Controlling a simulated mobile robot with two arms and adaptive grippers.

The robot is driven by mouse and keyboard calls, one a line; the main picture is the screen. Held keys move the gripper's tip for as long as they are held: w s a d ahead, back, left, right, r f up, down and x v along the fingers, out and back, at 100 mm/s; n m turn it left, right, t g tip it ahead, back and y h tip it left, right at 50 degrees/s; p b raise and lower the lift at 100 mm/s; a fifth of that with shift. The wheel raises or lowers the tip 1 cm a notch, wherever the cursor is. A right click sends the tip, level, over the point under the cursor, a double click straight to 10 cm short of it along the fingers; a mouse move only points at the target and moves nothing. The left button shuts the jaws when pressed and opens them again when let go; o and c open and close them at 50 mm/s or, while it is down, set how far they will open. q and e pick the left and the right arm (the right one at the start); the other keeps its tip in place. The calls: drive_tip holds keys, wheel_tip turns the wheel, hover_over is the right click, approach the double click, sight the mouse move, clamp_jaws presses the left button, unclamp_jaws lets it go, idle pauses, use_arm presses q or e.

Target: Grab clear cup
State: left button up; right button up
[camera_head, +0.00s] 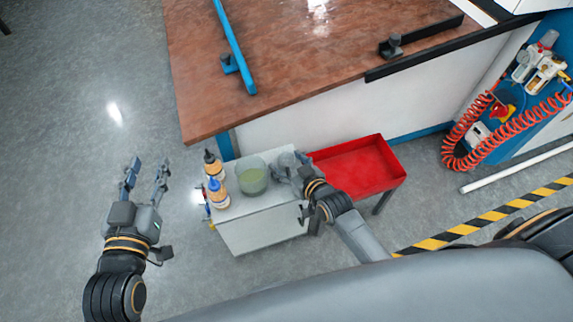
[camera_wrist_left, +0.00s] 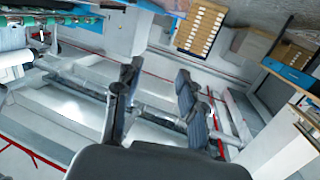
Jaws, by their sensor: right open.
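A clear cup (camera_head: 252,177) with a greenish tint stands upright on a small white stand (camera_head: 262,229), next to some bottles. My right gripper (camera_head: 281,170) is open at the cup's right side. Its fingers are close to the wall, and I cannot tell whether they touch it. My left gripper (camera_head: 147,174) is open and empty over the grey floor, left of the stand. Its two spread fingers also show in the left wrist view (camera_wrist_left: 158,92), with nothing between them. The cup does not show in that view.
An orange-labelled bottle (camera_head: 218,192) and a dark-capped bottle (camera_head: 213,165) stand left of the cup. A red tray (camera_head: 358,168) is to the right. A large brown-topped table (camera_head: 290,70) is behind. The floor at left is clear.

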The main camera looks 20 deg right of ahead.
drive_tip(key=c, duration=1.2)
drive_tip(key=shift+c, duration=0.2)
